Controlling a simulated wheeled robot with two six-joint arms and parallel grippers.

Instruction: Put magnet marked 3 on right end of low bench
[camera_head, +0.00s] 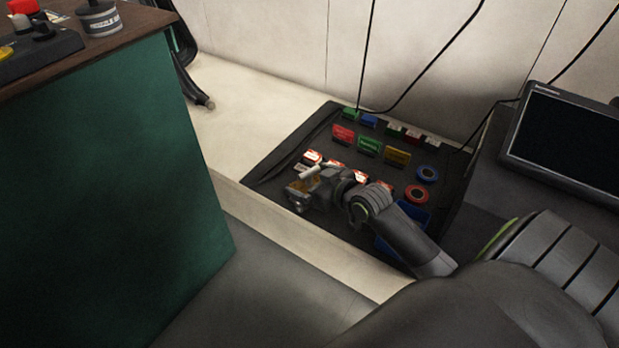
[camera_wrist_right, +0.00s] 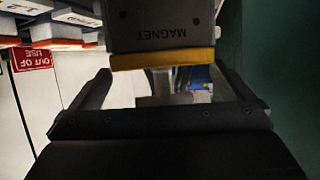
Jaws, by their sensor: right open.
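In the right wrist view a grey block lettered MAGNET (camera_wrist_right: 160,30), with a yellow band along its lower edge, stands just beyond and between the fingers of my right gripper (camera_wrist_right: 165,92). The lettering is upside down in this view. The fingers are apart, and I cannot tell whether they touch the block. No number 3 is readable. In the head view my right gripper (camera_head: 304,188) is low over the front left part of a dark bench top (camera_head: 290,157). I cannot tell which surface is the low bench. My left gripper is not in view.
Red and white blocks (camera_head: 312,157) stand in a row beside my right gripper. A green cabinet (camera_head: 110,180) stands left, a monitor (camera_head: 568,140) right. Cables hang behind.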

